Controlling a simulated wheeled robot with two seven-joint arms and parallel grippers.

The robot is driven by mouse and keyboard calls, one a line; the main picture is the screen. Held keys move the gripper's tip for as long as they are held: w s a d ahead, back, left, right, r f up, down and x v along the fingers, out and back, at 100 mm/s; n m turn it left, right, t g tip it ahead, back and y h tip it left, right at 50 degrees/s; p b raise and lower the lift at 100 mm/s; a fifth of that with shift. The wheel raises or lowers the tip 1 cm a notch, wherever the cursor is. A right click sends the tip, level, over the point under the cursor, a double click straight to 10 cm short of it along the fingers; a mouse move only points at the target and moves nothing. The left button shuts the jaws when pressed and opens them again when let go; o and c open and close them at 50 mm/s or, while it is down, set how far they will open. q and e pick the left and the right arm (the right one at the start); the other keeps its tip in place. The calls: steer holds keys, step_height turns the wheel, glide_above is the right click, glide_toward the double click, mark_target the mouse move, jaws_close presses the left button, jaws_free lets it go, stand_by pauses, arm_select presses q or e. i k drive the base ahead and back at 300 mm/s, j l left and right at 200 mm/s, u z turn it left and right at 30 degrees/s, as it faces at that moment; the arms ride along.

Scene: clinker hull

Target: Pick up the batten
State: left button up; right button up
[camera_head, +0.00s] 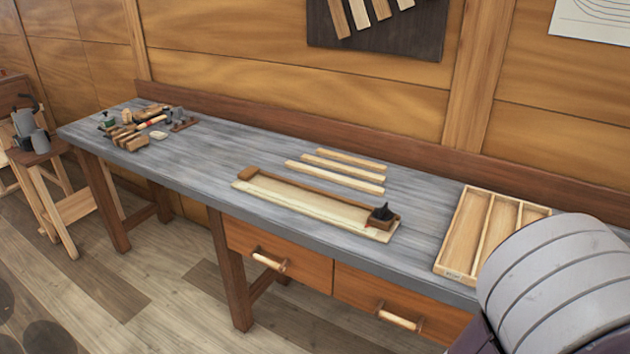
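Three pale wooden strips lie side by side on the grey workbench (235,160), behind a pale flat board (300,210). The back strip (350,159), the middle strip (343,170) and the front strip (335,178) are apart from each other. I cannot tell which one is the batten. The board has a dark brown bar (320,192) along its back edge and a small black fitting on a brown block (383,216) at its right end. Neither of my grippers is in view.
A pale wooden tray with long compartments (444,257) lies at the bench's right; my grey arm part covers its near right corner. Tools and blocks (130,133) crowd the left end. Between them and the board the top is clear. Drawer handles (269,261) stick out in front.

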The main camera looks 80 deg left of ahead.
mark_target(329, 176)
steer(key=u, duration=2.85)
steer(key=z, duration=0.25)
